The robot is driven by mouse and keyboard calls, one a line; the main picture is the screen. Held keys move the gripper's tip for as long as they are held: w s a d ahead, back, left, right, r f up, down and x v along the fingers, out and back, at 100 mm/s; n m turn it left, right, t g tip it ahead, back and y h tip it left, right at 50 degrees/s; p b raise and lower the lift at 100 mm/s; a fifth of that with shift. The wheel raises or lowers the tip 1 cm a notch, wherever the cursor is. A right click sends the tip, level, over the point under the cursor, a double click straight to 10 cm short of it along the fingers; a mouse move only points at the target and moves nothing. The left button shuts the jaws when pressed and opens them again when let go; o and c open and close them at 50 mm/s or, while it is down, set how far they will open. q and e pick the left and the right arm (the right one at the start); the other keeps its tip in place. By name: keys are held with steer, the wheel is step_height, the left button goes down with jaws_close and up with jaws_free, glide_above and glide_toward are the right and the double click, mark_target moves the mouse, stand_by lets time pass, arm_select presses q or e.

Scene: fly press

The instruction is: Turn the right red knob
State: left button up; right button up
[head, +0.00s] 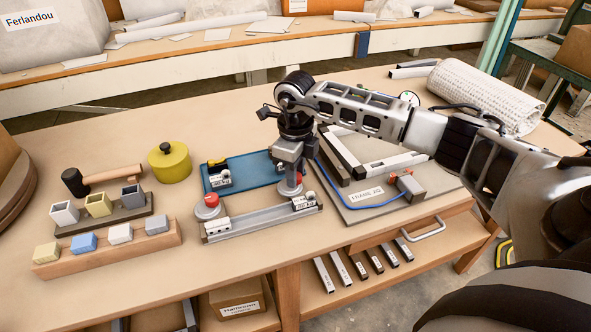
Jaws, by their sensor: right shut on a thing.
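The right red knob (299,172) sits on a grey round base at the right end of the grey metal rail (258,222). My right gripper (290,176) reaches down over it from the right and is shut on it, hiding most of it. Only a little red shows between and beside the fingers. The left red knob (211,201) stands free on its grey base at the left end of the rail, untouched. My left gripper is not in view.
A blue tray (240,183) lies just behind the rail. The frame jig (350,214), with a blue cable, is at right. Wooden block holders (110,248), a mallet (75,182) and a yellow pot (170,163) are at left. The front table edge is close.

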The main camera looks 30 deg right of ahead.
steer(key=shift+r, duration=0.1)
steer(key=o, duration=1)
step_height(320, 180, up, 16)
